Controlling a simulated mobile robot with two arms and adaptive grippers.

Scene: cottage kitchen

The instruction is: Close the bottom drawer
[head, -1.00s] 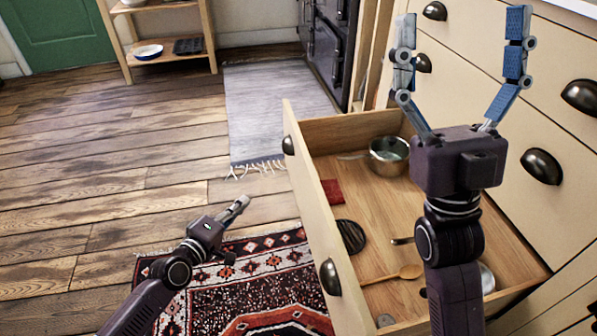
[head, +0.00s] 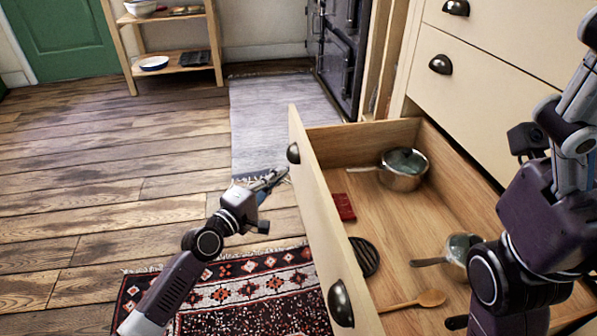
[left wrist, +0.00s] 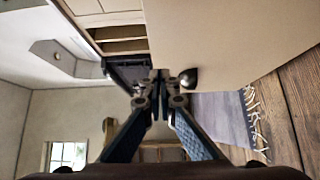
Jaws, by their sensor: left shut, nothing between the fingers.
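The bottom drawer (head: 320,215) is pulled far out, its cream front standing away from the cabinet. Two dark cup handles (head: 340,303) show on its front. My left gripper (head: 285,174) is shut and empty, on the floor side of the front, just left of the far handle (head: 293,152). In the left wrist view the closed fingertips (left wrist: 160,78) show beside the drawer front (left wrist: 235,40) and a handle (left wrist: 188,78); I cannot tell whether they touch it.
The drawer holds a lidded pot (head: 402,178), a red item (head: 343,207), a black trivet (head: 364,257), a wooden spoon (head: 425,299) and another metal pan (head: 458,250). A patterned rug (head: 240,300) and a grey rug (head: 275,115) lie on the floor. The upper drawers look shut.

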